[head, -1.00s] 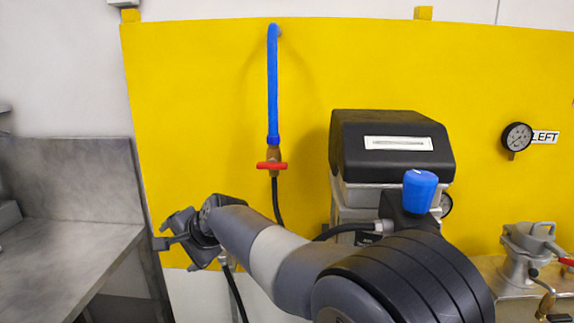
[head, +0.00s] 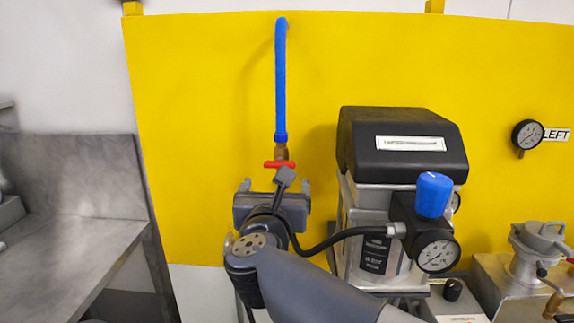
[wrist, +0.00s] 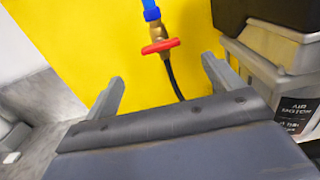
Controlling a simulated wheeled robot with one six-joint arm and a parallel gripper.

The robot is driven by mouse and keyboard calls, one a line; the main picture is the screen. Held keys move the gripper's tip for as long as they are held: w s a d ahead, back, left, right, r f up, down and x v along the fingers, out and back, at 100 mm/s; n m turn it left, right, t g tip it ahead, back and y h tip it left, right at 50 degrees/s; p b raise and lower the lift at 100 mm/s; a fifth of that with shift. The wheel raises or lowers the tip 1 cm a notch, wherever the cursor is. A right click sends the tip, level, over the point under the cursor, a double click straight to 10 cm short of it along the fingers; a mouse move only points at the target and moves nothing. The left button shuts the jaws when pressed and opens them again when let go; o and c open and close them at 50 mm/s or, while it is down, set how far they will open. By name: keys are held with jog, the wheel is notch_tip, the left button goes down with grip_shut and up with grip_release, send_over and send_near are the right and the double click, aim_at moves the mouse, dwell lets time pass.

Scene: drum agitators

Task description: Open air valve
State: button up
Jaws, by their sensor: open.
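The air valve has a red handle (head: 279,164) on a brass body (head: 281,151), hanging below a blue pipe (head: 280,80) in front of the yellow panel. The handle lies crosswise to the pipe. In the wrist view the red handle (wrist: 160,46) is ahead of my gripper, above and between the two fingers. My gripper (head: 273,187) is open and empty, just below the handle in the head view. In the wrist view its fingers (wrist: 162,82) stand wide apart and do not appear to touch the handle. My wrist hides the hose below the valve in the head view.
A black-topped air motor unit (head: 400,145) with a blue knob (head: 434,194) and a gauge (head: 437,251) stands to the right. A metal bench (head: 80,245) is at the left. The yellow panel (head: 200,110) backs the valve. A black hose (wrist: 173,82) hangs below it.

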aim_at(279, 165)
jog(key=w+p, duration=0.2)
jog(key=w, duration=0.8)
jog(key=shift+w+d, duration=0.15)
jog(key=shift+w, duration=0.2)
jog(key=c, duration=1)
